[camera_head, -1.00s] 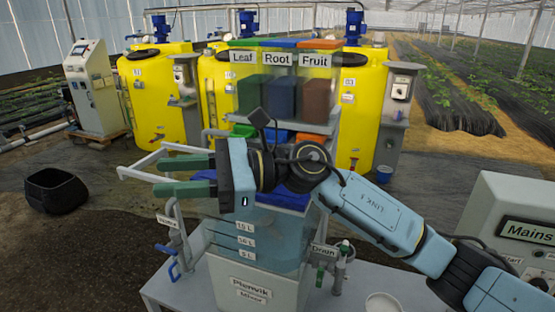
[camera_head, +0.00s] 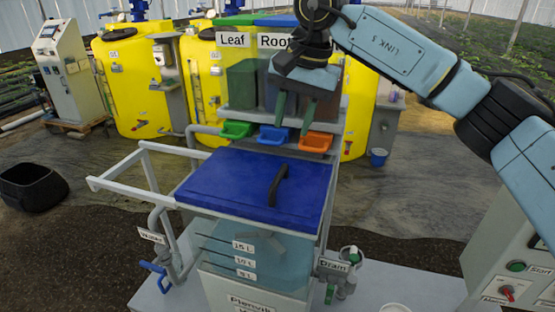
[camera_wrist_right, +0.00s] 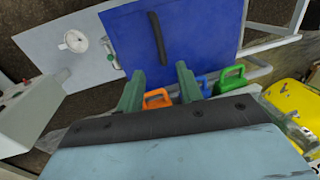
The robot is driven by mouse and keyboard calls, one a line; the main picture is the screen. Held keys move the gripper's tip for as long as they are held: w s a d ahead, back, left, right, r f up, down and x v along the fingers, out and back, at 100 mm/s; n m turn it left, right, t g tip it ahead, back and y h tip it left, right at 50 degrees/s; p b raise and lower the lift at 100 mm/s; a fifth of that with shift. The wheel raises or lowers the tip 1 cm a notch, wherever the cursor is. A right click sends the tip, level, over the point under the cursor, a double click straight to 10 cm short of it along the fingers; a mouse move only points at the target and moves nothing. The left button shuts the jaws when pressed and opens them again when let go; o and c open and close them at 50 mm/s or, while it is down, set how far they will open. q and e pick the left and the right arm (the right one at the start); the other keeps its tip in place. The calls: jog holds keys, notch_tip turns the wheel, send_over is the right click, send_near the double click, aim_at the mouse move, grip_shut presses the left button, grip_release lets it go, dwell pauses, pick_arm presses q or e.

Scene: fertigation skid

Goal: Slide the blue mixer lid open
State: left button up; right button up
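The blue mixer lid (camera_head: 240,185) lies flat over the clear mixer tank (camera_head: 260,262) and covers its top. A black bar handle (camera_head: 277,184) stands on the lid, right of its middle. The lid (camera_wrist_right: 185,40) and its handle (camera_wrist_right: 156,38) also show in the right wrist view. My right gripper (camera_head: 294,132) hangs above and behind the lid, fingers pointing down, in front of the hopper shelf. Its two green fingers are apart with nothing between them, as the right wrist view (camera_wrist_right: 157,82) also shows. It is clear of the handle. My left gripper is out of view.
White rails (camera_head: 140,165) extend left of the lid. The Mains box (camera_head: 515,262) stands at right; a drain valve (camera_head: 335,275) is at the tank's right.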

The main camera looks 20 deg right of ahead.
aim_at(279, 175)
jog(key=f, duration=0.3)
jog(key=a+f+p, duration=0.1)
jog(key=f, duration=0.3)
jog(key=w+a+f+p, duration=0.1)
jog(key=f, duration=0.2)
jog(key=shift+f, duration=0.35)
jog(key=shift+w+f, duration=0.1)
jog(key=shift+f, duration=0.4)
jog(key=c, duration=0.7)
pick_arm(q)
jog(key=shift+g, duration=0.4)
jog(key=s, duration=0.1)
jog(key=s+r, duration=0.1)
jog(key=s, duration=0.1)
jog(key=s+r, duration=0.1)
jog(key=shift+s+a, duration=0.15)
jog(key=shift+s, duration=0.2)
pick_arm(e)
grip_shut()
